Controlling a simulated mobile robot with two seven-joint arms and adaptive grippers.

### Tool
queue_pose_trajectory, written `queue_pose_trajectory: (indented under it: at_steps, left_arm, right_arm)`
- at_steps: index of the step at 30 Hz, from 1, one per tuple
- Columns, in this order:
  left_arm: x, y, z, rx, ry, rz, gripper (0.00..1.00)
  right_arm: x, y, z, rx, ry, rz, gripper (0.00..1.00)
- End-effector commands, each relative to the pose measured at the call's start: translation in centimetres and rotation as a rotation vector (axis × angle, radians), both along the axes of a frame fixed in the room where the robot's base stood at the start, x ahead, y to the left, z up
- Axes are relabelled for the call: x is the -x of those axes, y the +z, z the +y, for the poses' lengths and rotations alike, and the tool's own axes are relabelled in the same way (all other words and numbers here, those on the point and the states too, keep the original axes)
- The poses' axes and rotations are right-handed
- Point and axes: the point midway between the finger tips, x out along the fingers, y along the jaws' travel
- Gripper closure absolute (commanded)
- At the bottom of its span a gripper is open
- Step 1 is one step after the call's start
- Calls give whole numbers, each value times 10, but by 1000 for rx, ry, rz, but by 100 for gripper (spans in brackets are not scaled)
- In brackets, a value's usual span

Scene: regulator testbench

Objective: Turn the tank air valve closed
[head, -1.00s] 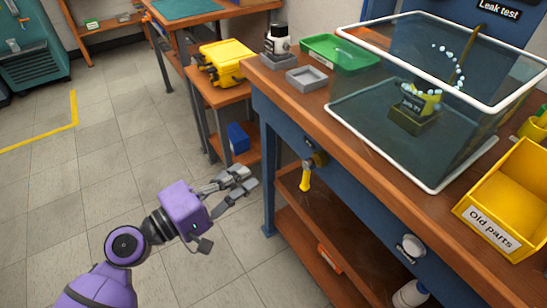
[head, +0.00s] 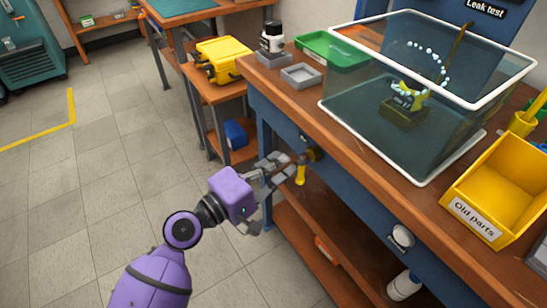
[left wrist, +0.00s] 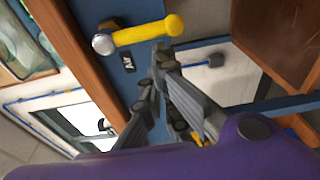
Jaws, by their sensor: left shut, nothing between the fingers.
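The tank air valve is on the blue front panel of the bench, below the water tank. Its yellow lever (head: 301,174) hangs down in the head view, partly hidden behind my gripper. The lever also shows whole in the left wrist view (left wrist: 148,32), with a round metal end and a small dark label beside it. My left gripper (head: 289,161) is shut and empty, its fingertips right by the lever. In the left wrist view the fingertips (left wrist: 161,58) are just short of the lever; I cannot tell whether they touch. My right gripper is not in view.
The glass tank (head: 450,158) on the bench holds a part with a stream of bubbles rising. A yellow bin (head: 472,218) marked Old parts and a green tray (head: 342,62) stand on the bench. The floor at left is clear.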

Motion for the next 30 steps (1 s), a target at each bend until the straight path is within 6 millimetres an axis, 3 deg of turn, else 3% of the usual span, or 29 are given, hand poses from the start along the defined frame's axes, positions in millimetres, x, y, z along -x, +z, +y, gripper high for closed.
queue_pose_trajectory:
  at_steps: [30]
  left_arm:
    - [5,-4,-3,66,0,92,100]
  right_arm:
    - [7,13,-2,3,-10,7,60]
